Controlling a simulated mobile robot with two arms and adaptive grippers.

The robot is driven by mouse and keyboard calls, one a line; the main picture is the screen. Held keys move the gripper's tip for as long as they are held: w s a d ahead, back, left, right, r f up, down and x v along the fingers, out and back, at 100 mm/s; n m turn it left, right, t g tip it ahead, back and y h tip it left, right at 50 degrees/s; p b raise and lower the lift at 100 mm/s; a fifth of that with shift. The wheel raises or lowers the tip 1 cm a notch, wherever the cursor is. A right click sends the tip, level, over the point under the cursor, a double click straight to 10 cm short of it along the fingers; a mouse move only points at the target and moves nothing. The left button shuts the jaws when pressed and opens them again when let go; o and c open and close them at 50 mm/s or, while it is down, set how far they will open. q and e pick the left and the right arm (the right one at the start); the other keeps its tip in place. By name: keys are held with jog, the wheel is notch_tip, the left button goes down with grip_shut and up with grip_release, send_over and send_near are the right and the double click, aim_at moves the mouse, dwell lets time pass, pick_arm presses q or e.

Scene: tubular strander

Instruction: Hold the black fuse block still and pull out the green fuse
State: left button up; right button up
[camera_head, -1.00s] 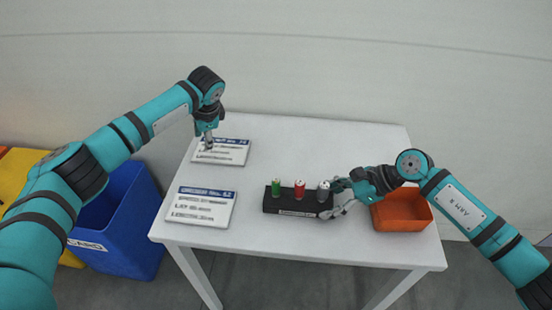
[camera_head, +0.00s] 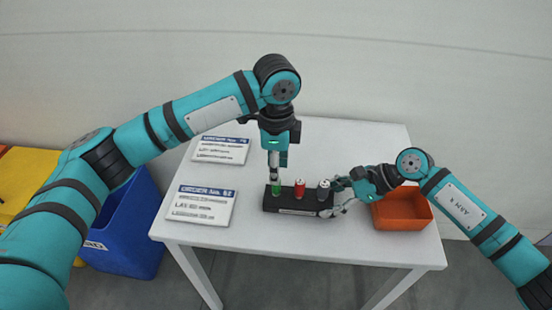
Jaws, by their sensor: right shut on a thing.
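The black fuse block (camera_head: 297,209) lies on the white table. It bears a green fuse (camera_head: 276,190) at its left, a red fuse (camera_head: 299,188) in the middle and a grey fuse (camera_head: 323,190) at its right, all upright. My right gripper (camera_head: 335,198) is shut on the right end of the block. My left gripper (camera_head: 275,177) points straight down at the green fuse, with its fingertips at the fuse's top. The fingers partly hide the fuse, and whether they are open or shut on it is too small to tell.
An orange bin (camera_head: 402,212) stands on the table behind my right wrist. A blue bin (camera_head: 122,235) stands on the floor to the left. The table's front right is clear.

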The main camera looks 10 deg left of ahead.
pick_arm(q)
jog(key=shift+f, duration=3.35)
grip_shut()
jog(key=shift+r, duration=0.1)
jog(key=shift+r, duration=3.35)
